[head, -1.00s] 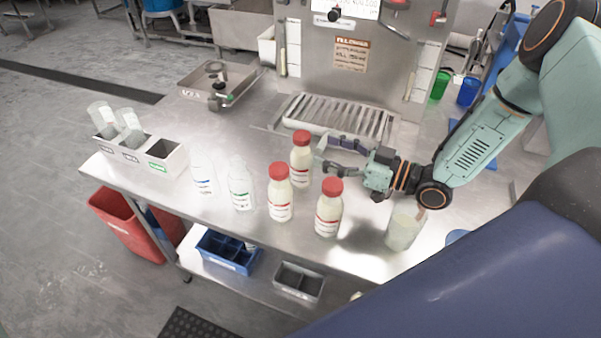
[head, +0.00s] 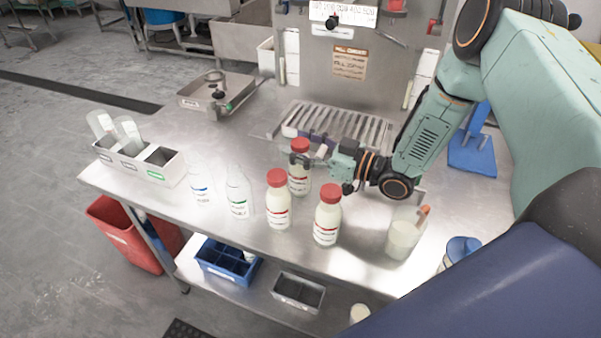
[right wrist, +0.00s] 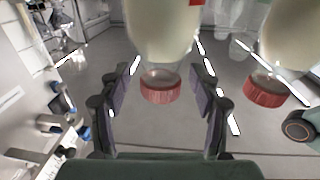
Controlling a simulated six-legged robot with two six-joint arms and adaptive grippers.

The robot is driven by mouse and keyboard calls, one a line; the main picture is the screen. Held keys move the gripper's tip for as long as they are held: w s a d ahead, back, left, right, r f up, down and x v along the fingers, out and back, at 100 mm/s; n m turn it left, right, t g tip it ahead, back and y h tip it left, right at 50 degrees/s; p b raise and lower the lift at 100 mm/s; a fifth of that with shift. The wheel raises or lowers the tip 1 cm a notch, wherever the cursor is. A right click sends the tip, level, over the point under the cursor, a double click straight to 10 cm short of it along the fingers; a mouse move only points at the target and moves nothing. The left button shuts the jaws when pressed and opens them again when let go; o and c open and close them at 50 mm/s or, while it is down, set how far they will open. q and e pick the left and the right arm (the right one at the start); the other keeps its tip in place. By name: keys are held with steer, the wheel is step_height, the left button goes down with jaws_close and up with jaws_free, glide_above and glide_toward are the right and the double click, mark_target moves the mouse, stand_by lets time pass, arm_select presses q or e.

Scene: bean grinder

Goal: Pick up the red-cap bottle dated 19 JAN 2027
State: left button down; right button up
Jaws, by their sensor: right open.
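Three white bottles with red caps stand upright on the steel table: a back one (head: 299,184), a front left one (head: 278,207) and a front right one (head: 327,222). Their label dates are too small to read. My right gripper (head: 304,160) is open at the neck and cap of the back bottle. In the right wrist view, a red-cap bottle (right wrist: 161,38) appears between the open fingers of the gripper (right wrist: 157,92), with gaps at both sides. Another red-cap bottle (right wrist: 288,40) is outside the fingers to the right. My left gripper is not in view.
Two clear bottles, one with a blue label (head: 200,188) and one with green (head: 238,200), stand left of the red-cap bottles. A divided bin (head: 160,170) is at the left end. A beaker (head: 402,237) stands right. A slatted tray (head: 340,120) lies behind.

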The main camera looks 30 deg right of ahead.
steer(key=shift+w, duration=0.1)
steer(key=shift+f, duration=0.1)
steer(key=shift+c, duration=0.8)
steer(key=shift+s, duration=0.2)
steer(key=c, duration=0.4)
jaws_close()
